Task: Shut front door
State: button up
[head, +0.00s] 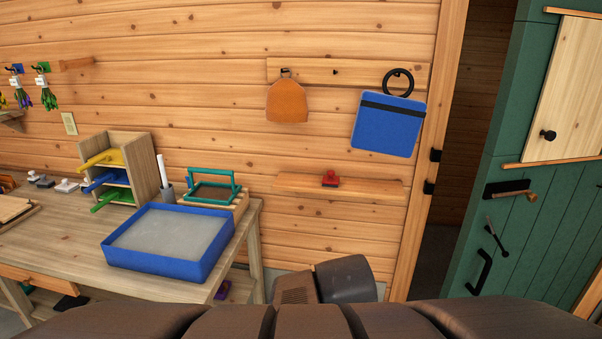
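The front door (470,240) is green and planked, at the right edge of the head view. It stands open, with a dark gap between it and the pine door frame (425,170). A black pull handle (481,272) is low on the door. Above it are a black fitting with a wooden lever (515,189) and a thin dark lever (497,236). A pale wooden panel with a black knob (548,135) is on its upper part. The door's right side is cut off by the picture. My gripper is not visible; parts of my own body fill the bottom edge.
A wooden workbench (60,245) stands at left, with a blue tray (150,268) and a small shelf rack (145,165). A wall shelf (365,187) holds a red item. A blue pouch (388,125) hangs beside the frame. Two black fittings (435,155) are on the frame.

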aim_at(553, 243)
jog(key=z, duration=1.6)
